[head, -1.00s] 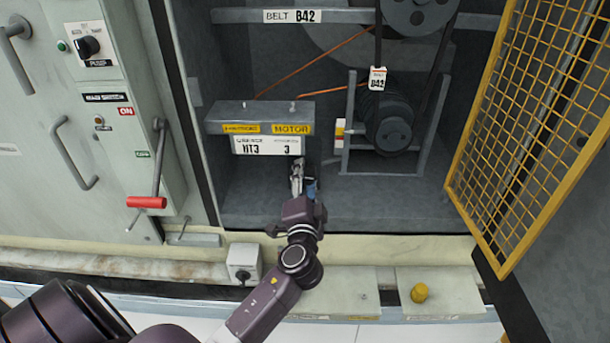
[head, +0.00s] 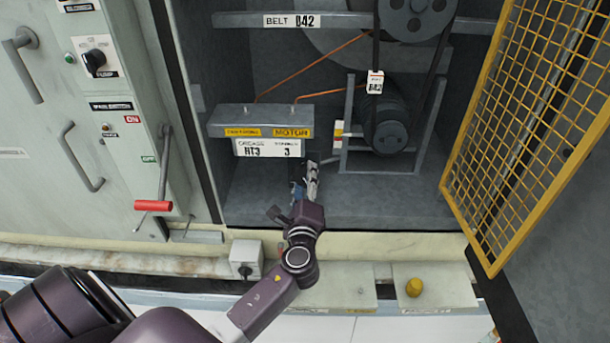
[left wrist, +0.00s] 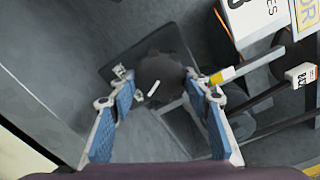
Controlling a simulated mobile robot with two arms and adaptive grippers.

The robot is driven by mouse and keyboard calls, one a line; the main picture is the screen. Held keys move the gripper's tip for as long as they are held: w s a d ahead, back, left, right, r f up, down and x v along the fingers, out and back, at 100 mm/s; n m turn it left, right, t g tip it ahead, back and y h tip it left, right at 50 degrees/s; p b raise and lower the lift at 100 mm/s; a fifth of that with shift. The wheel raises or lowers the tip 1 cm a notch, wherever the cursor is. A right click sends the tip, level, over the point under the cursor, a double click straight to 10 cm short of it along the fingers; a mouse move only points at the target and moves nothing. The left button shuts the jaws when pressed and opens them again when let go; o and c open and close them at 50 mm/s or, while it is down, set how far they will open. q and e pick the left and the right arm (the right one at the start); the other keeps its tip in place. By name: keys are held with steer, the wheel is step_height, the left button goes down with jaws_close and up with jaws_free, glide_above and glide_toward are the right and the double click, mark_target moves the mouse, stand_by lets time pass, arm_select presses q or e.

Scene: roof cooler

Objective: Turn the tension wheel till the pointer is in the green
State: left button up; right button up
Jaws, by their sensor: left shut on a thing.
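The tension wheel (left wrist: 162,72) is a dark round knob with a small white mark, seen face-on in the left wrist view. My left gripper (left wrist: 160,88) is shut on it, with one blue-padded finger on each side. In the head view my left gripper (head: 309,178) reaches into the cabinet below the motor label, and it hides the wheel. A small white, yellow and red scale plate (head: 339,134) stands at the left of the motor frame. It shows nearly edge-on in the left wrist view (left wrist: 221,76). My right gripper is not in view.
The belt motor (head: 388,135) and its frame stand right of my gripper. A grey box with MOTOR labels (head: 262,117) overhangs it. A yellow mesh door (head: 535,120) stands open at the right. A red-handled lever (head: 153,205) is on the left panel.

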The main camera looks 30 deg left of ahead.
arm_select(q)
steer(key=shift+m+p, duration=0.45)
steer(key=shift+m, duration=0.65)
steer(key=shift+f, duration=0.1)
steer(key=o, duration=1.1)
steer(key=v, duration=1.2)
